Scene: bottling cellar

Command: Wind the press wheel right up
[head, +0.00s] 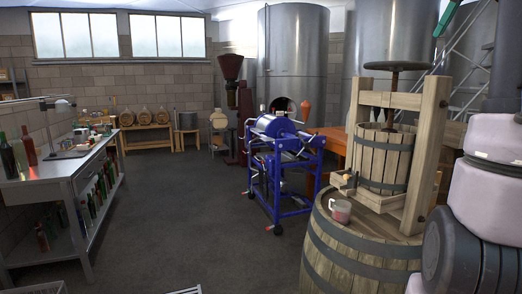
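The press wheel (398,67) is a dark, flat wheel on top of a wooden basket press at the right. Its screw shaft (391,105) runs down through the wooden crossbeam (385,100) into the slatted basket (383,160). The wheel sits a short way above the beam. The press stands on a large upright barrel (340,265). My gripper is not in view; only grey and pale links of my arm show at the right edge.
A clear jug (341,211) with reddish contents stands on the barrel by the press spout. A blue wheeled machine (280,150) stands left of the press. A steel bench (70,165) with bottles lines the left wall. The dark floor (180,215) between is clear.

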